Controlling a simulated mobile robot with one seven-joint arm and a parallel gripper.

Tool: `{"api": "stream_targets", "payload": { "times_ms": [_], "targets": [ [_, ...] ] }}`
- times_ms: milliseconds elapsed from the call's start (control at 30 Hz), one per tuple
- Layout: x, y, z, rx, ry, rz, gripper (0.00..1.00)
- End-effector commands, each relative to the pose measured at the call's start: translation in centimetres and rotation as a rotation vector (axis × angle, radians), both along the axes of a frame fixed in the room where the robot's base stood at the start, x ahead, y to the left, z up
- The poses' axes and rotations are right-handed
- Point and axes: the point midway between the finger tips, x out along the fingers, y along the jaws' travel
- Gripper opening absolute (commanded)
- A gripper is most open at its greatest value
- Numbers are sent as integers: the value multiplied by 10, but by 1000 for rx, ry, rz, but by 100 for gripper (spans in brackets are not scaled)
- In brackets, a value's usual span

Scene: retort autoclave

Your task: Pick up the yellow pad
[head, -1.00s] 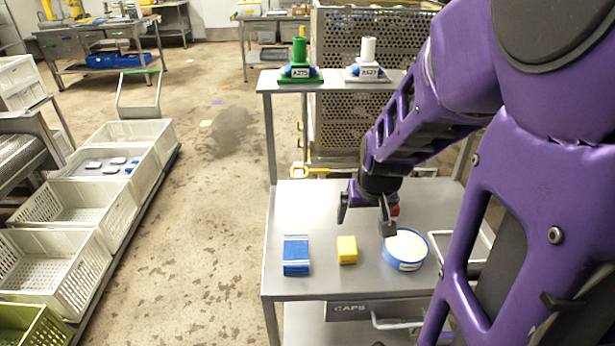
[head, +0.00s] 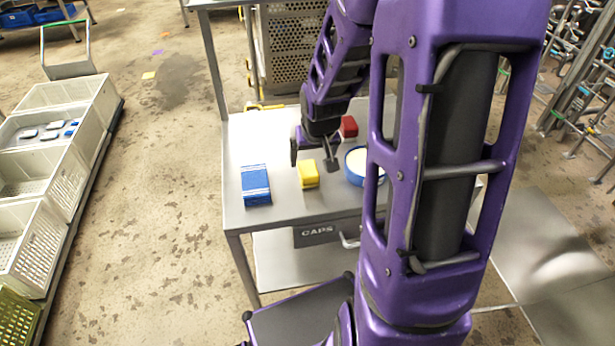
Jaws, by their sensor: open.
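The yellow pad (head: 308,175) lies on the grey metal table (head: 237,213), between a blue pad and a round blue tub. My gripper (head: 313,167) points down with its two dark fingers apart and nothing held. In the picture, one finger is up and left of the yellow pad and the other is close by its right side. I cannot tell whether the fingers are level with the pad or still above it.
A blue pad (head: 256,185) lies left of the yellow pad. The blue tub (head: 355,166) is on the right, partly hidden by my arm. A red block (head: 348,127) sits behind. White crates (head: 40,228) stand at the far left.

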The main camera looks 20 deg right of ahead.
Motion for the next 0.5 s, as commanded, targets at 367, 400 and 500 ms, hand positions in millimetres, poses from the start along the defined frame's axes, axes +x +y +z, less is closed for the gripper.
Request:
{"api": "stream_targets", "payload": {
  "times_ms": [367,400,500],
  "targets": [
    [15,5,-39,0,-1,0,92],
    [17,4,-43,0,-1,0,92],
    [20,4,-48,0,0,0,92]
  ]
}}
